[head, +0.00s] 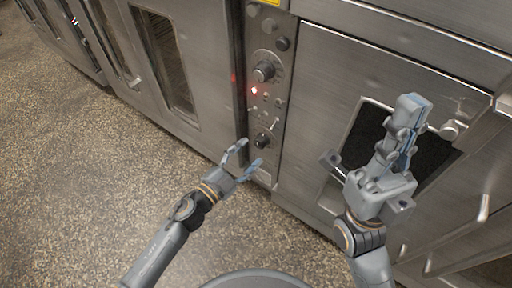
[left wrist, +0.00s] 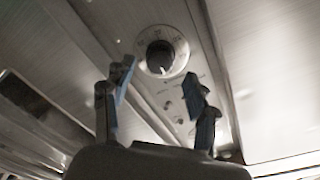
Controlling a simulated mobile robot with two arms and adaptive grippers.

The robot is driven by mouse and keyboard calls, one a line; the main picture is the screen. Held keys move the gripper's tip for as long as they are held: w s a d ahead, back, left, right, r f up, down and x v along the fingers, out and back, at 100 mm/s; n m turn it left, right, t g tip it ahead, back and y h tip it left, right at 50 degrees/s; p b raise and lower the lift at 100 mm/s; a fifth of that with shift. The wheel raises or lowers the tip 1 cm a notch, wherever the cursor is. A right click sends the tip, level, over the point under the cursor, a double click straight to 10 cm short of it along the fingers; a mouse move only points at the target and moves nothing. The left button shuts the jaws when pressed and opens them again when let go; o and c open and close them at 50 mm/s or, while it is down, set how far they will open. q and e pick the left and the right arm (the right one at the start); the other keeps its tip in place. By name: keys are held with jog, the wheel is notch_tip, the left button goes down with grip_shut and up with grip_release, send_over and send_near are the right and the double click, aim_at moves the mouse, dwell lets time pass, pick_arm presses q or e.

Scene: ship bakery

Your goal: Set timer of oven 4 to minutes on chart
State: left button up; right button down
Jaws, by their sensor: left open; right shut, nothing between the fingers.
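The oven control panel (head: 268,110) is a narrow upright strip. It bears an upper dial knob (head: 263,71), a lit red lamp (head: 254,90), small switches and a lower dark knob (head: 262,140). My left gripper (head: 248,153) is open just below and in front of the lower knob, apparently apart from it. In the left wrist view a round dial with a dark knob (left wrist: 160,57) shows beyond the open fingers (left wrist: 158,72); its markings are too blurred to read. My right gripper (head: 408,112) is shut and empty, in front of the right oven door. No chart or oven number is readable.
A steel oven door (head: 330,75) with a dark window lies right of the panel, with a handle bracket (head: 449,131) near my right gripper. Another oven door (head: 150,60) stands to the left. The speckled floor (head: 80,170) at the left is clear.

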aim_at(258, 145)
pick_arm(q)
jog(key=shift+x, duration=1.95)
jog(key=c, duration=1.2)
